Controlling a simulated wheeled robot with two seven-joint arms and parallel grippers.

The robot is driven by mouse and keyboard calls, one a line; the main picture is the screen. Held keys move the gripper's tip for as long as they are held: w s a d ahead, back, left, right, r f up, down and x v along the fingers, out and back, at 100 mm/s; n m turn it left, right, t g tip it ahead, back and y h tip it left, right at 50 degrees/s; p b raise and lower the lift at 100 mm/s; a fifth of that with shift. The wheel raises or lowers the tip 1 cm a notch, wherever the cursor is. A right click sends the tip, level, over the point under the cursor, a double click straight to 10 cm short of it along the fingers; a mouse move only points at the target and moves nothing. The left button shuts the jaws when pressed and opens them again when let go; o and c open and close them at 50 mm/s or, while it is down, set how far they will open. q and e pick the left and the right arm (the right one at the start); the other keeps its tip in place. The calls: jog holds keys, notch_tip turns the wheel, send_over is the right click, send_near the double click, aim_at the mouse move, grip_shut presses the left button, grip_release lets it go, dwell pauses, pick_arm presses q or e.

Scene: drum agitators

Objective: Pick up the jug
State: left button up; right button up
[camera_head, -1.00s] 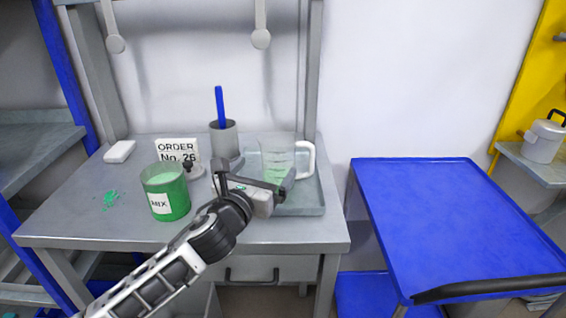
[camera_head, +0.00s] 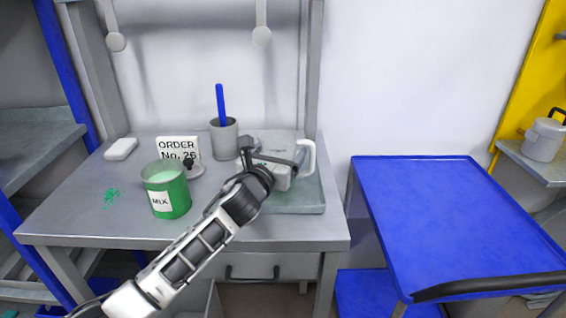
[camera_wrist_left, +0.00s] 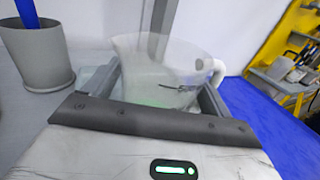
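The jug is a clear measuring jug with green at its bottom and a white handle. In the head view my left gripper hides most of its body, and its handle (camera_head: 309,158) shows at the right. In the left wrist view the jug (camera_wrist_left: 165,62) stands upright in front of the gripper, handle to the right. My left gripper (camera_head: 277,153) is open, with one finger on each side of the jug's lower body in the wrist view (camera_wrist_left: 160,84). I cannot tell whether the fingers touch it. My right gripper is not in view.
The jug's shallow tray (camera_head: 298,208) lies at the bench's right. A green MIX tub (camera_head: 166,191), an order sign (camera_head: 178,146) and a grey cup (camera_head: 223,142) with a blue stick stand to the left. A blue cart top (camera_head: 450,205) is clear at the right.

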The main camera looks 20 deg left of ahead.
pick_arm(q)
jog(key=c, duration=0.8)
jog(key=shift+o, duration=0.2)
jog(key=shift+r, duration=0.2)
